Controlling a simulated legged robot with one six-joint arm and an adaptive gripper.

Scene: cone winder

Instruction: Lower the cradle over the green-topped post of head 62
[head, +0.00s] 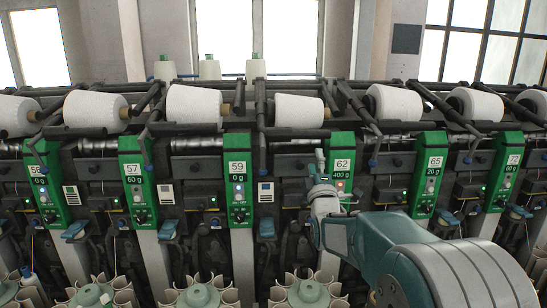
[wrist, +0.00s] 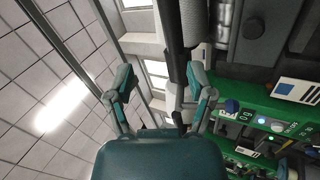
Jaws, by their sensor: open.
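The green top of the head 62 post (head: 342,150) is right of centre in the head view, with a "62" label and a "400 g" display. Dark cradle arms (head: 352,98) rise above it, and a white cone (head: 300,111) lies at their left. I cannot tell exactly which arm is this head's cradle. My gripper (head: 319,160) points upward in front of the post's left edge. In the wrist view my gripper (wrist: 162,84) is open, its fingers apart. A dark bar (wrist: 176,40) passes beside the right finger; contact cannot be told. A green panel (wrist: 255,112) is at the right.
Green-topped heads 59 (head: 238,180) and 65 (head: 430,172) stand on either side. More white cones (head: 390,102) line the top. Pale green spools (head: 308,292) stand low in front. My arm covers the lower right.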

